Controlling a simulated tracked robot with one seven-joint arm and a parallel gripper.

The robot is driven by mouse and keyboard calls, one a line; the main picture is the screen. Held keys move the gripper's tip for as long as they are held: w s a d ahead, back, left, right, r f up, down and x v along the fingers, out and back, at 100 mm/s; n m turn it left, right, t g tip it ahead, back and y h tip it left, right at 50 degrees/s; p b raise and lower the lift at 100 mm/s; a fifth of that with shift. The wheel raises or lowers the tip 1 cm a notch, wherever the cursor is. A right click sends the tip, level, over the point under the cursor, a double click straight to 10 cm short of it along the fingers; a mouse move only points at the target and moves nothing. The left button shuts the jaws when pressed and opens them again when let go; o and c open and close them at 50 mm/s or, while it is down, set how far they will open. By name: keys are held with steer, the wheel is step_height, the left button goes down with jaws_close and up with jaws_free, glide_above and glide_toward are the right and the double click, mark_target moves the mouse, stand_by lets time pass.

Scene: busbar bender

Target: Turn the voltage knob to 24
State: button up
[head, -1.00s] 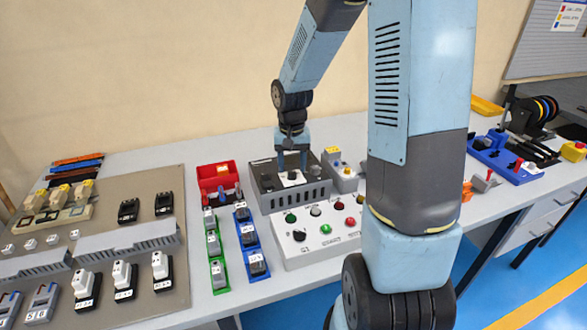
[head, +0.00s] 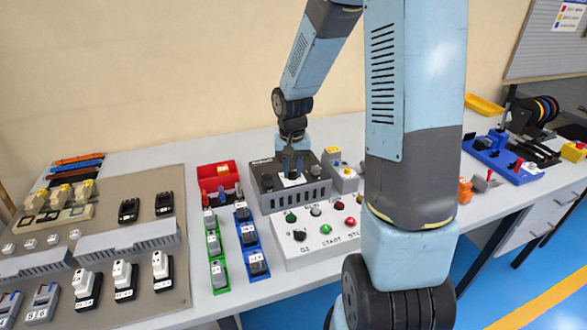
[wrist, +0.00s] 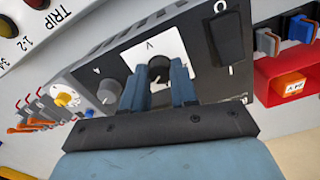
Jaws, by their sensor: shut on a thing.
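The dark grey power supply box (head: 318,192) stands on the bench in the middle of the head view. In the wrist view its front panel (wrist: 195,35) shows a white plate (wrist: 137,55) marked V with the black voltage knob (wrist: 159,66) on it. My gripper (wrist: 160,82) is shut on the voltage knob, one finger on each side. It also shows above the box in the head view (head: 292,168). The fingers hide part of the dial, so the setting cannot be read. A grey knob (wrist: 109,91) marked A and a black rocker switch (wrist: 227,38) flank it.
A white control panel (head: 325,230) with coloured buttons lies in front of the box. A red bin (head: 217,175) stands at its left. A small grey box with a yellow top (head: 345,178) stands close at its right.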

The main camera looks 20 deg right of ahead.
steer(key=shift+c, duration=0.7)
steer(key=shift+d, duration=0.2)
jaws_close()
steer(key=shift+a, duration=0.15)
steer(key=n, duration=1.1)
steer(key=shift+n, duration=0.3)
steer(key=o, duration=1)
jaws_free()
